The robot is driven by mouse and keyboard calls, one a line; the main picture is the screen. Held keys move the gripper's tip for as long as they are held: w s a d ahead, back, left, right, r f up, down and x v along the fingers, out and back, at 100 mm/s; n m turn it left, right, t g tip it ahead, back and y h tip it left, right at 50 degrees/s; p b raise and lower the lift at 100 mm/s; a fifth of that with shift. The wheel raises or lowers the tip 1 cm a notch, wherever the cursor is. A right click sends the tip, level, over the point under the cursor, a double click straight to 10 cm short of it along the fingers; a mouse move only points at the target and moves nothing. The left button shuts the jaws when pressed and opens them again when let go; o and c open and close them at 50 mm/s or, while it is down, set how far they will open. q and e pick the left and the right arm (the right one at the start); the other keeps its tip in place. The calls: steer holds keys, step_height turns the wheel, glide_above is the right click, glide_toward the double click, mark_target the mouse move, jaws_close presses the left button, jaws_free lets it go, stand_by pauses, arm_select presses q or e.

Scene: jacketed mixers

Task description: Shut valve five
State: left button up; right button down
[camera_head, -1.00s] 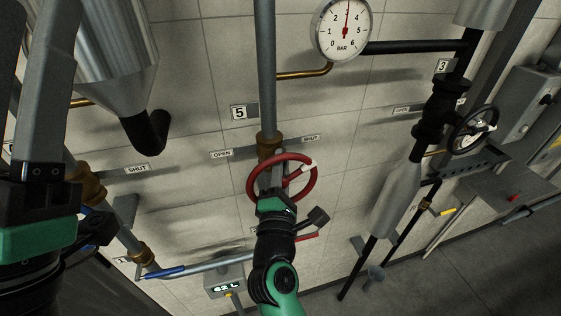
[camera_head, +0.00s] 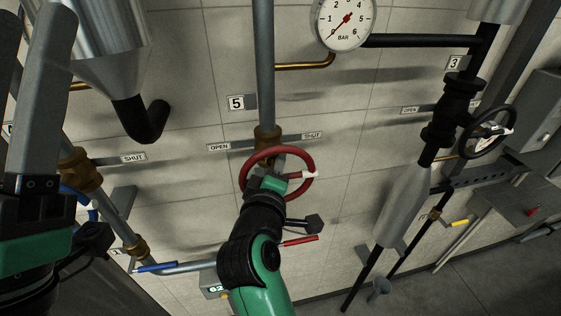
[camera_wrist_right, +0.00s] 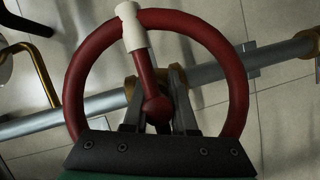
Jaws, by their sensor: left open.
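Valve five is a red handwheel (camera_head: 245,188) on a brass-fitted pipe below the label 5 (camera_head: 237,103). Its white marker (camera_head: 310,174) sits at the right of the rim, under the SHUT plate (camera_head: 312,135). The OPEN plate (camera_head: 219,147) is at upper left. My right gripper (camera_head: 272,180) is at the lower part of the wheel. In the right wrist view its fingers (camera_wrist_right: 155,95) lie either side of the red hub (camera_wrist_right: 157,110); their contact is unclear. My left gripper (camera_head: 38,90) is open at the far left, away from the wheel.
A pressure gauge (camera_head: 350,15) above has its needle near the bottom of the scale. A black handwheel (camera_head: 487,135) is by label 3 at right. Blue (camera_head: 155,268) and red (camera_head: 299,241) lever handles sit below. Pipes and a grey cone crowd the left.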

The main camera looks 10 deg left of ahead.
steer(key=shift+a+f+m+g+y, duration=0.1)
steer(key=shift+f+m+g+y, duration=0.3)
steer(key=shift+m, duration=0.5)
steer(key=shift+r, duration=0.1)
steer(key=c, duration=0.7)
jaws_free()
steer(key=shift+s+r, duration=0.1)
steer(key=b+v, duration=0.1)
steer(key=v, duration=1)
steer(key=shift+s+a+r, duration=0.1)
steer(key=shift+s, duration=0.2)
